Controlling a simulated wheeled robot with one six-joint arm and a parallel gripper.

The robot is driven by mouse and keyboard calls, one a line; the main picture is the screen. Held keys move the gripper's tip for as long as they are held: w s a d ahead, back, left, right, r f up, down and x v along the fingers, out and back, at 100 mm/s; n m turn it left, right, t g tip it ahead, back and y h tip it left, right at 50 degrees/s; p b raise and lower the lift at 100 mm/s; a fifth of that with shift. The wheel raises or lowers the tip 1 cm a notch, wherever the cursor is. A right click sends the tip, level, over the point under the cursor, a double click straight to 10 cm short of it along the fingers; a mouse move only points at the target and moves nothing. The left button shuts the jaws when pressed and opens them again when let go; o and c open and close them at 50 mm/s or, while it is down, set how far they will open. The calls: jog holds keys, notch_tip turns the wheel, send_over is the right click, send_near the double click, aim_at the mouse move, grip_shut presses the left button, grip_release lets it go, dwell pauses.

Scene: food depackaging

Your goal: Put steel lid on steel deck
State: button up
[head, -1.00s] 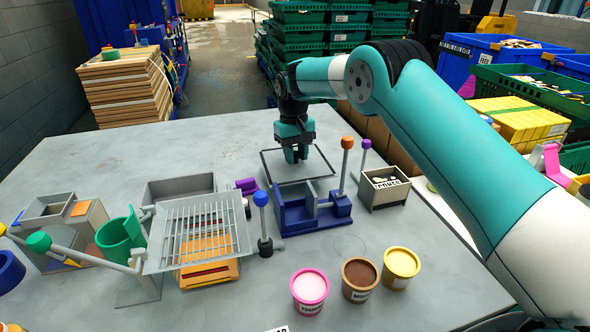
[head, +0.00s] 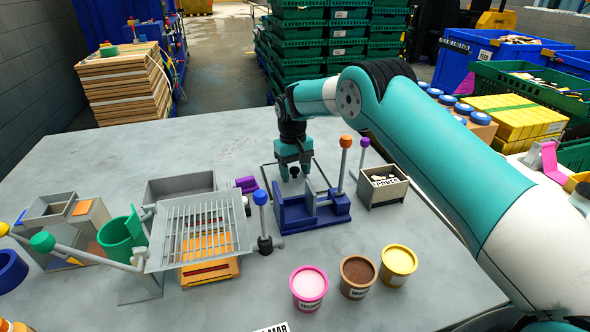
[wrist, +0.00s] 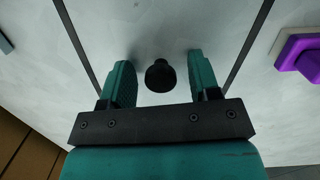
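My gripper (head: 294,174) is open and points down over the table behind the blue stand. In the wrist view the fingers (wrist: 160,68) stand apart on either side of a black round knob (wrist: 160,76), with gaps to both. The knob rises from a flat grey plate with dark edges, which looks like the steel lid (wrist: 160,25). The head view shows only part of its dark outline behind the blue stand. The slatted grey steel tray (head: 158,255) at the left looks like the steel deck, though I cannot be sure. Nothing lies on its slats.
The blue stand (head: 300,215) with an orange-knobbed lever (head: 345,142) is close in front of my gripper. A purple part (head: 246,185), a blue-knobbed lever (head: 261,198) and a small box (head: 383,190) are near. Three tubs, including a pink one (head: 309,288), stand in front.

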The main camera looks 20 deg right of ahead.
notch_tip(320, 180, up, 12)
jog(key=w+b, duration=0.1)
jog(key=b, duration=0.1)
jog(key=s+a+r+n+t, duration=0.1)
jog(key=s+a+r+n, duration=0.1)
jog(key=s+r, duration=0.6)
jog(key=s+a+n+y, duration=0.1)
jog(key=s+y, duration=0.3)
jog(key=s, duration=3.1)
jog(key=shift+a+r+n, duration=0.15)
jog(key=shift+a+n, duration=0.15)
jog(key=shift+n, duration=0.6)
